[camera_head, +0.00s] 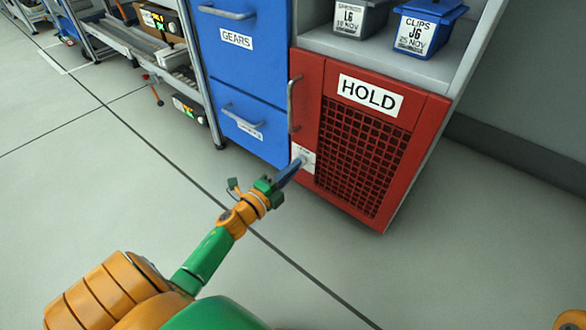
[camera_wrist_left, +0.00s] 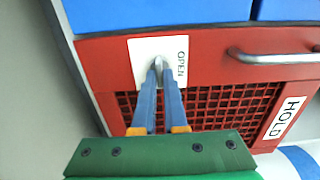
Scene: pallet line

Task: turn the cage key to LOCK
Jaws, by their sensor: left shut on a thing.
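The red cage (camera_head: 400,120) with a HOLD label and a dark mesh door stands at the right of the head view. Its white lock plate (camera_head: 308,158) is at the left edge of the door, below the handle. In the left wrist view the plate (camera_wrist_left: 145,50) shows the word OPEN. My left gripper (camera_head: 298,164) reaches the plate, and its blue fingers are shut on the small metal key (camera_wrist_left: 157,64). The fingertips hide most of the key, so its exact angle is hard to tell. My right gripper is not in view.
A grey bar handle (camera_head: 292,104) sticks out just above the lock plate. Blue drawers (camera_head: 240,80) stand directly left of the cage. Bins (camera_head: 428,28) sit on the shelf above. The floor in front is clear.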

